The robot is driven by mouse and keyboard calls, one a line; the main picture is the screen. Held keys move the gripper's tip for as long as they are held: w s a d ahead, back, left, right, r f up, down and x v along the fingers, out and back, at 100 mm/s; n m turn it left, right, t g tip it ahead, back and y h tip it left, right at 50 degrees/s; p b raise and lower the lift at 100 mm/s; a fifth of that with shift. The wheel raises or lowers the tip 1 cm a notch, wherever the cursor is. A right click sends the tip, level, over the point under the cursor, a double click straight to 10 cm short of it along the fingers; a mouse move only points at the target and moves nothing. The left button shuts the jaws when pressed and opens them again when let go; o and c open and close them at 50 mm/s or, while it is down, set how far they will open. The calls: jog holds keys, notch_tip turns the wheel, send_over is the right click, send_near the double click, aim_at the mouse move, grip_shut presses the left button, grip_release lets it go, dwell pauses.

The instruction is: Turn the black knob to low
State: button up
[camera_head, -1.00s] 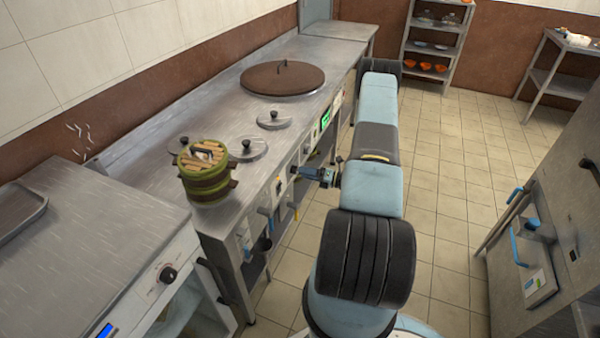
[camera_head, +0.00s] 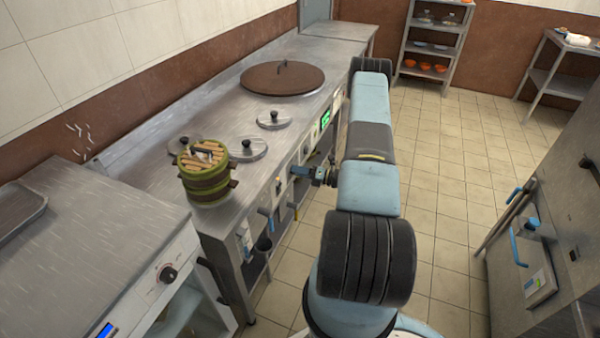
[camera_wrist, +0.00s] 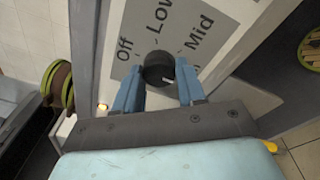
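The black knob (camera_wrist: 158,68) is on the grey label plate in the wrist view. The plate reads Off at the left, Low above and Mid at the right. A pale mark on the knob's face lies toward its right to lower right, away from Low. My gripper (camera_wrist: 159,66) has one blue finger on each side of the knob, with the fingertips level with it. Whether both fingers press on it is unclear. In the head view my gripper (camera_head: 305,172) is at the front of the steel counter (camera_head: 225,115), and the knob there is hidden.
Green steamer baskets (camera_head: 205,175) and several pot lids, the largest a brown lid (camera_head: 283,80), sit on the counter. A steel unit with another knob (camera_head: 168,273) stands at the near left. A grey cabinet (camera_head: 550,210) is at the right, with clear tiled floor (camera_head: 445,180) between.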

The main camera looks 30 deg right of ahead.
jog(key=shift+c, duration=1.4)
jog(key=shift+d, duration=0.2)
jog(key=shift+c, duration=0.5)
jog(key=shift+a, duration=0.1)
jog(key=shift+n, duration=0.3)
jog(key=n+h, duration=0.1)
jog(key=n, duration=0.6)
jog(key=n+h, duration=0.1)
jog(key=n, duration=0.6)
jog(key=n+t, duration=0.1)
jog(key=n, duration=0.6)
jog(key=shift+h, duration=0.4)
jog(key=shift+n, duration=0.3)
jog(key=shift+s, duration=0.1)
